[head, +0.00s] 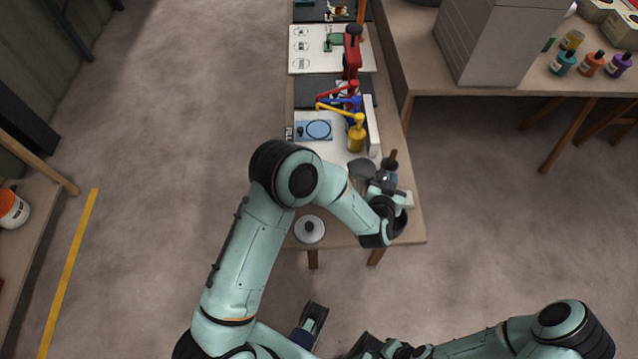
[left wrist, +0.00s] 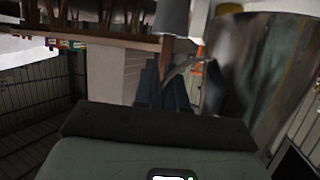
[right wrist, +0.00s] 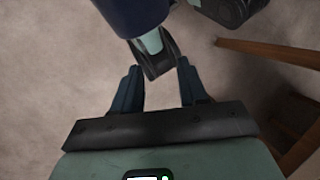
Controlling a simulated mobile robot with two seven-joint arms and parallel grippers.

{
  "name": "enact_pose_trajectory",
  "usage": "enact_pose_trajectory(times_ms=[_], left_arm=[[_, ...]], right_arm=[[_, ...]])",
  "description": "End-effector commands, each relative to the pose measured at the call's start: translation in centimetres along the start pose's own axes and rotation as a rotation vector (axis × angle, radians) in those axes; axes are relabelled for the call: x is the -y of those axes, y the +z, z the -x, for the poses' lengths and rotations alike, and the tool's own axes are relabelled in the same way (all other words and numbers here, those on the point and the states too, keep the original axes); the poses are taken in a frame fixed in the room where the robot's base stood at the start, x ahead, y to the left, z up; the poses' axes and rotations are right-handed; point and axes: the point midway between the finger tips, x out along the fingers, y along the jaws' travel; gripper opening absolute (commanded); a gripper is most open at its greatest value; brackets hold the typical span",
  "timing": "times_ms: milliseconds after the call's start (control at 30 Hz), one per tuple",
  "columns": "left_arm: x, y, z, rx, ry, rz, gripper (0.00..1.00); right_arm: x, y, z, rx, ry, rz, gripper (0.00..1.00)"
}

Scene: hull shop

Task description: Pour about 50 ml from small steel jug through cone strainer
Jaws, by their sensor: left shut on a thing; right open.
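My left arm reaches over the near end of the long table, and its gripper (head: 386,182) is partly hidden by its own wrist. In the left wrist view the left fingers (left wrist: 166,85) are shut by a thin metal handle. A large shiny curved metal body, apparently the small steel jug (left wrist: 255,65), fills the right side there, tilted in the picture. A grey round vessel (head: 362,169) shows beside the gripper in the head view; I cannot tell whether it is the jug or the cone strainer. No liquid is visible. My right gripper (right wrist: 159,82) is open and empty above the floor.
On the table (head: 418,232) are a white disc with a dark knob (head: 310,229), a yellow pump bottle (head: 356,134), a blue tray (head: 314,130) and a red tool (head: 352,55). A bench with a grey cabinet (head: 505,40) and paint bottles stands at right.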

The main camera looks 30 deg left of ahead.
Motion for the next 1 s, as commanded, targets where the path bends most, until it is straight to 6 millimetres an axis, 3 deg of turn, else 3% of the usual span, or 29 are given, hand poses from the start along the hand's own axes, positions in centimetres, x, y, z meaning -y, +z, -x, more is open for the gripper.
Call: enact_pose_trajectory(times_ms=[100,300,633,1000], left_arm=[[-1.6,1.9,-0.7,-0.005,-0.027,0.015,0.00],[-2.4,2.6,-0.9,-0.009,-0.047,0.024,0.00],[-2.2,2.5,-0.9,-0.012,-0.045,0.020,0.00],[-1.2,3.8,-1.2,-0.016,0.004,0.146,0.00]], right_arm=[[-0.3,-0.1,-1.0,-0.001,0.000,0.000,0.43],[-0.4,-0.2,-1.3,-0.003,0.000,0.000,0.43],[-0.4,-0.3,-1.3,-0.005,-0.001,0.000,0.43],[-0.6,-1.1,-2.8,-0.027,-0.005,0.002,0.43]])
